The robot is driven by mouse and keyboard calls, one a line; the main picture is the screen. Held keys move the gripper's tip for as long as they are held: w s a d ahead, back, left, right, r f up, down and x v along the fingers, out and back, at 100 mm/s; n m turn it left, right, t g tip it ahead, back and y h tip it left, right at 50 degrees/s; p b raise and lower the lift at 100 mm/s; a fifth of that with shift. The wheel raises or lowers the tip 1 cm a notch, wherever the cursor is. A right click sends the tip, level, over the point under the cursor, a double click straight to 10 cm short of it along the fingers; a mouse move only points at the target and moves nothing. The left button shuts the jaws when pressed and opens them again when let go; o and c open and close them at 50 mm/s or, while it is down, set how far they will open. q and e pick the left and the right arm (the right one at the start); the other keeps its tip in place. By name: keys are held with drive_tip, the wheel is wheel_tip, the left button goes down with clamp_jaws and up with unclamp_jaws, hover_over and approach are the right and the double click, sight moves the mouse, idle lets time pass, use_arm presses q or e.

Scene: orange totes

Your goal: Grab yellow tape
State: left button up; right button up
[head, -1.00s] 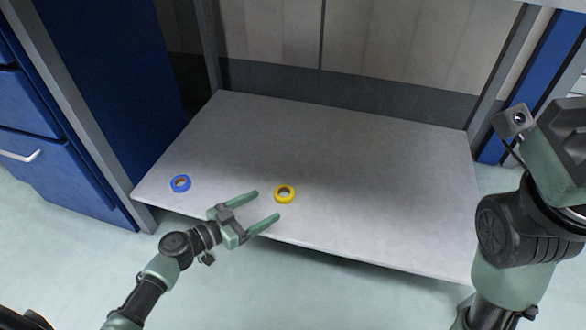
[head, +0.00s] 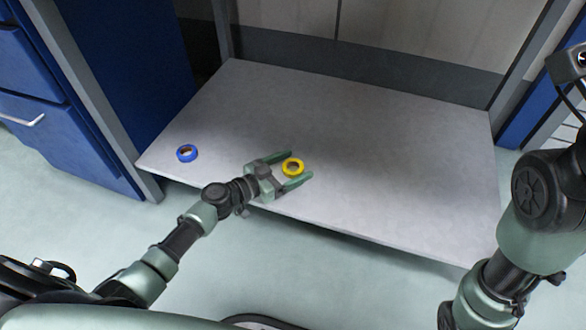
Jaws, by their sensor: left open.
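A yellow tape roll (head: 293,174) lies on the low grey shelf, left of its middle and near the front edge. My left gripper (head: 298,168) is open, with its two green fingers on either side of the yellow tape. The tape sits between the fingers, near their tips; I cannot tell whether either finger touches it. My right arm shows at the right edge, but its gripper is out of view.
A blue tape roll (head: 187,153) lies on the shelf to the left. The grey shelf (head: 400,140) is otherwise clear, with wide free room to the right. Grey posts and blue cabinets (head: 40,100) flank it. The floor in front is clear.

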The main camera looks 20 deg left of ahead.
use_arm(q)
drive_tip(key=shift+c, duration=0.4)
drive_tip(key=c, duration=1.4)
drive_tip(key=shift+o, duration=0.2)
